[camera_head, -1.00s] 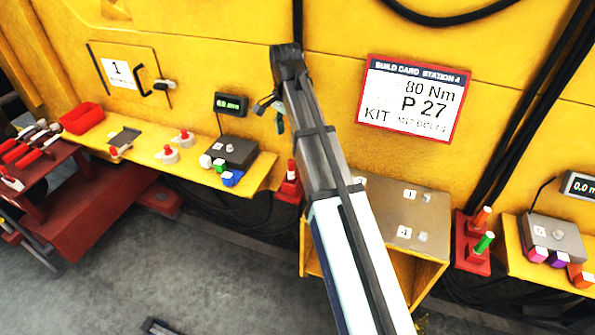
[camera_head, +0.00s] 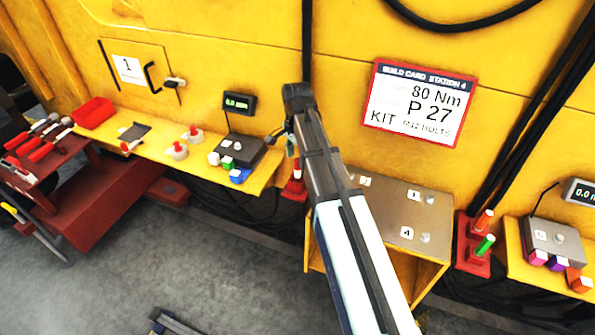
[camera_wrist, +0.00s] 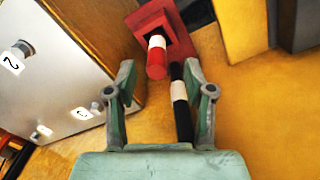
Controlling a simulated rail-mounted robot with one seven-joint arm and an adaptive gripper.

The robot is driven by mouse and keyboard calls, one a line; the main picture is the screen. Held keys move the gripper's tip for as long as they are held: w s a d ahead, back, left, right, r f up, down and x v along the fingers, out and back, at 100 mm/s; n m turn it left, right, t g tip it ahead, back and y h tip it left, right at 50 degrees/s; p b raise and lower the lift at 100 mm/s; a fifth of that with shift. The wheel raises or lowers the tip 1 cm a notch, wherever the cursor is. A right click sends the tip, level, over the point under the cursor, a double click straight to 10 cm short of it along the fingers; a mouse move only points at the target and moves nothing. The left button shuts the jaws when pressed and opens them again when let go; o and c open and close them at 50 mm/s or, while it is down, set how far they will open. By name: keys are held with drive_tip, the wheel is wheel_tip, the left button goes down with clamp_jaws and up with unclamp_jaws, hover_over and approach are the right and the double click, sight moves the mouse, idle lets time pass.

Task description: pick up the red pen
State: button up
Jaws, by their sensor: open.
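The red pen (camera_wrist: 157,58) with a white band stands in a red holder (camera_wrist: 150,14) in the wrist view. A black pen (camera_wrist: 180,105) with a white band is just right of it, near my right finger. My gripper (camera_wrist: 160,75) is open, its fingers on either side of the pens in the picture; I cannot tell how far the red pen is from them. In the head view my gripper (camera_head: 283,133) is small and partly hidden by my arm, above the red holder (camera_head: 294,188), where a red pen (camera_head: 297,169) shows. The black pen is not clear there.
A grey-topped yellow box (camera_head: 400,205) with numbered knobs stands right of the holder; it fills the left of the wrist view. A yellow shelf (camera_head: 262,180) with a dark button box (camera_head: 238,150) lies to the left. The yellow wall is close behind.

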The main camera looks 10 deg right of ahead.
sight(298, 168)
drive_tip(key=shift+s+d+f+p, duration=0.1)
drive_tip(key=shift+f+p, duration=0.5)
drive_tip(key=shift+f, duration=0.8)
drive_tip(key=shift+s+d+f+p, duration=0.1)
drive_tip(key=shift+f+p, duration=0.45)
drive_tip(key=shift+f, duration=0.85)
clamp_jaws()
